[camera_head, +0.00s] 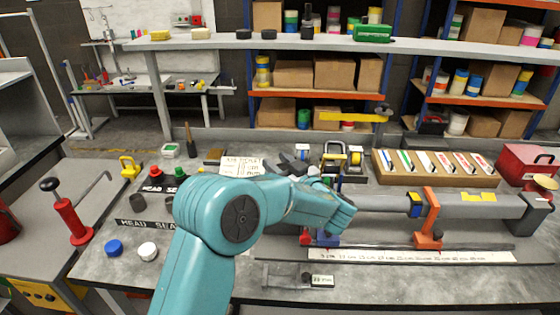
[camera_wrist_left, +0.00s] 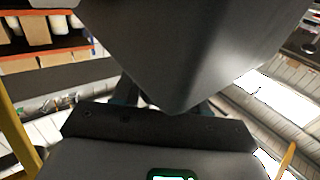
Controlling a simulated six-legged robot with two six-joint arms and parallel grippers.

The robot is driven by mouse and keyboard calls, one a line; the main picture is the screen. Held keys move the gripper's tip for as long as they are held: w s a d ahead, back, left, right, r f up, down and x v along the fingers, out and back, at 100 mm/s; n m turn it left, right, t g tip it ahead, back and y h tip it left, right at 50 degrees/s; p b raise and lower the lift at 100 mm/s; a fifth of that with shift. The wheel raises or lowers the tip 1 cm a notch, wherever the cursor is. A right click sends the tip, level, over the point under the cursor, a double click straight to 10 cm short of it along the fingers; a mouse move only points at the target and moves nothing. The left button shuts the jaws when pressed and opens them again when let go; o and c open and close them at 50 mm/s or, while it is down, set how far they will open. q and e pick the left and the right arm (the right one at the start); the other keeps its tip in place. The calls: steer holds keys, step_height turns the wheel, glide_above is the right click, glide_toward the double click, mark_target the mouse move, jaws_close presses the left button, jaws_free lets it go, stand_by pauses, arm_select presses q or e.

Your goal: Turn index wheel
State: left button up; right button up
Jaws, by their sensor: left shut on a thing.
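My left arm crosses the middle of the head view, and its wrist ends at the left end of a long grey tube (camera_head: 466,206). My left gripper (camera_wrist_left: 165,104) is mostly hidden behind the wrist in the head view. In the wrist view it is shut on a smooth dark grey part, which fills the top middle and hides most of the fingers. I cannot clearly make out the index wheel. A dark, several-armed part (camera_head: 291,163) shows just behind my wrist, and I cannot tell whether it is the wheel. My right gripper is not in view.
An orange stand (camera_head: 428,224) supports the tube. A wooden tray (camera_head: 383,172) of cards lies behind it, and a long ruler (camera_head: 400,257) in front. Blue (camera_head: 114,247) and white (camera_head: 148,251) caps sit at front left.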

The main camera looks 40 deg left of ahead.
arm_select(q)
steer(key=shift+r+n+g, duration=0.1)
steer(key=shift+n+g, duration=0.4)
steer(key=shift+g, duration=0.3)
steer(key=shift+s+a+g+y, duration=0.1)
steer(key=shift+g+y, duration=0.2)
steer(key=o, duration=0.8)
steer(key=shift+c, duration=0.2)
steer(key=shift+o, duration=0.8)
steer(key=shift+a, duration=0.1)
steer(key=b+v, duration=0.2)
steer(key=v, duration=1.4)
steer(key=shift+b, duration=0.3)
steer(key=shift+s, duration=0.1)
